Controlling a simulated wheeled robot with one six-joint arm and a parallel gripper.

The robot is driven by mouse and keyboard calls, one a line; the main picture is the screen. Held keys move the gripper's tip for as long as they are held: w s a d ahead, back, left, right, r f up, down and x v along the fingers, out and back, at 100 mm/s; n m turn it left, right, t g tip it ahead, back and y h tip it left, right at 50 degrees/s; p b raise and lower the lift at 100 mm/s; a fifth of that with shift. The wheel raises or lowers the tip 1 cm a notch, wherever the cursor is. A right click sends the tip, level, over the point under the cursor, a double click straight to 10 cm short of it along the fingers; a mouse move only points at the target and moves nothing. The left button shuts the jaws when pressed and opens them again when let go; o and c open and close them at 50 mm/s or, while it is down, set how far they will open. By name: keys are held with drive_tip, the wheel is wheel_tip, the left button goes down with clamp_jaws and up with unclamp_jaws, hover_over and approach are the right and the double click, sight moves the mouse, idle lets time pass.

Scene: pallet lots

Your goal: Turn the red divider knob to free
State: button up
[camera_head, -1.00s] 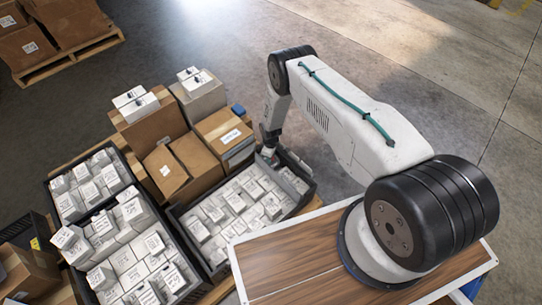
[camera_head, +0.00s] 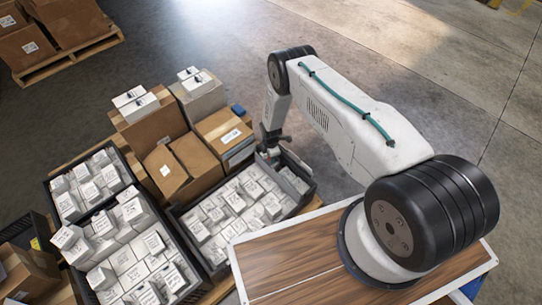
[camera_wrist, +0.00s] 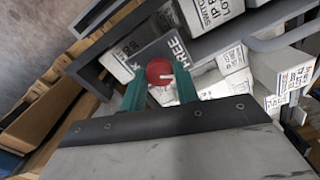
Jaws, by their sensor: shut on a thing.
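The mark does not point straight at that word. My gripper (camera_wrist: 160,82) has its two green fingers on either side of the knob and is shut on it. In the head view my gripper (camera_head: 269,151) is at the back edge of the dark crate (camera_head: 307,200); the knob cannot be made out there.
White labelled boxes (camera_head: 235,203) fill the crate. Brown cartons (camera_head: 190,160) stand close to the left of my gripper. Two more crates of white boxes are at left. A wooden pallet with cartons (camera_head: 68,57) stands at the far left. The floor behind is clear.

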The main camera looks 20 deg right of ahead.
drive_tip(key=shift+w+n, duration=0.15)
drive_tip(key=shift+n, duration=0.15)
drive_tip(key=shift+r, duration=0.1)
drive_tip(key=o, duration=1)
drive_tip(key=shift+c, duration=0.2)
wheel_tip(320, 180, up, 8)
drive_tip(key=shift+f, duration=0.15)
